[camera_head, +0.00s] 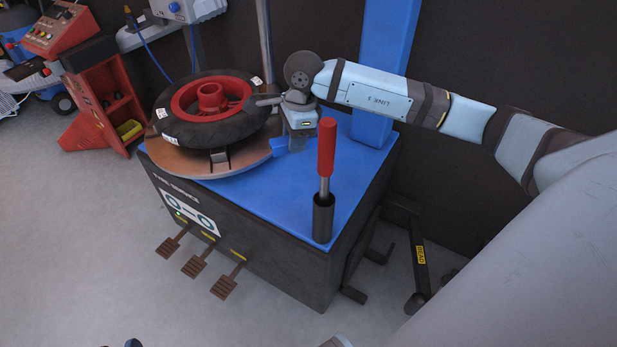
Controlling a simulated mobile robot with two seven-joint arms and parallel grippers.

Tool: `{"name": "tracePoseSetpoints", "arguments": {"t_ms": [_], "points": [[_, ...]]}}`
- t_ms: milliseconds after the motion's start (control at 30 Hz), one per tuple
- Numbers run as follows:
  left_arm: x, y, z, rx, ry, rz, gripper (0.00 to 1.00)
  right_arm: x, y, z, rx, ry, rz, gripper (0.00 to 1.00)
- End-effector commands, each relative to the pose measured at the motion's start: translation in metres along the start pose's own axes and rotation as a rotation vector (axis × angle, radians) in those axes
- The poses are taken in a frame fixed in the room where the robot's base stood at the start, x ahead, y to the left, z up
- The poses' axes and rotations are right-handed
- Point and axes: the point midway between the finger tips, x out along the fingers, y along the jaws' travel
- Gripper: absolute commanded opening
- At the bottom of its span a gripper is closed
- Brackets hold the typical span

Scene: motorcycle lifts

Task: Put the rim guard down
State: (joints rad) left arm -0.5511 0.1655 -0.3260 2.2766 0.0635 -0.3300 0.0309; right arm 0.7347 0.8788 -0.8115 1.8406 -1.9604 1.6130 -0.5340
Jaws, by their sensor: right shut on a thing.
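The rim guard (280,147) looks like a small blue piece just below my right gripper (299,136). It is low over the blue top of the tire changer (345,170), beside the turntable. My right gripper is shut on it, and the jaws hide part of it. Blue on blue, I cannot tell whether the guard touches the top. My left gripper is not in view.
A black tire on a red rim (180,104) lies on the round turntable (205,168), left of my gripper. A red-handled lever (326,150) stands upright in a dark holder (323,218) at the front corner. A blue column (384,50) rises behind.

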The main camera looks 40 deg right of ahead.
Motion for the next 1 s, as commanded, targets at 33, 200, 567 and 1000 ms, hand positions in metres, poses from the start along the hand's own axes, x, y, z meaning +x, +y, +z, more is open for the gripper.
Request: {"name": "tracePoseSetpoints", "arguments": {"t_ms": [33, 200, 567, 1000], "points": [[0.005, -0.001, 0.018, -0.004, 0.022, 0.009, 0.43, 0.019, -0.006, -0.008, 0.091, -0.002, -0.017, 0.11], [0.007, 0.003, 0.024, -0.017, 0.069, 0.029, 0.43, 0.022, -0.018, -0.022, 0.345, -0.001, -0.055, 0.11], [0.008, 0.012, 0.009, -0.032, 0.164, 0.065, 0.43, 0.055, -0.023, -0.034, 0.479, 0.003, -0.069, 0.11], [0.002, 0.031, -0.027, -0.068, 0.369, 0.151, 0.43, 0.161, -0.023, -0.050, 0.475, 0.002, -0.070, 0.11]]}}
